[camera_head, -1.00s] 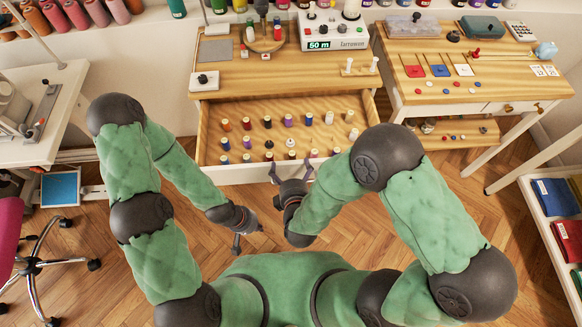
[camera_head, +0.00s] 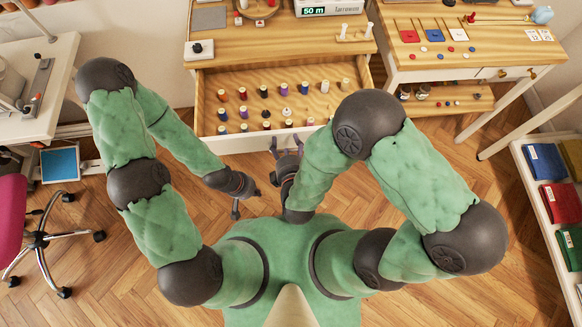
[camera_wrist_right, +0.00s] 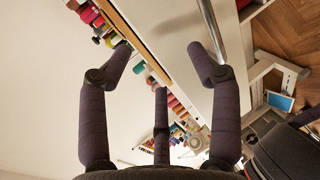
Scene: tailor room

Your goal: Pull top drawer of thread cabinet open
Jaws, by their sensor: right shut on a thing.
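The thread cabinet (camera_head: 230,55) has its top drawer (camera_head: 260,82) pulled out in the head view, with several thread spools standing inside. My right gripper (camera_head: 286,143) is at the middle of the drawer's white front, shut on its handle. In the right wrist view its dark fingers (camera_wrist_right: 160,60) reach to the white front, and the silver bar handle (camera_wrist_right: 213,28) runs beside the right-hand fingertip. The exact contact is partly hidden. My left gripper (camera_head: 237,210) hangs empty over the floor, away from the drawer; its jaw opening is too small to judge.
A wooden side table (camera_head: 440,45) with coloured cards stands to the right. A shelf with folded fabrics (camera_head: 545,165) is at the far right. A pink swivel chair (camera_head: 15,220) and a white table (camera_head: 35,110) stand at the left. The floor before the drawer is clear.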

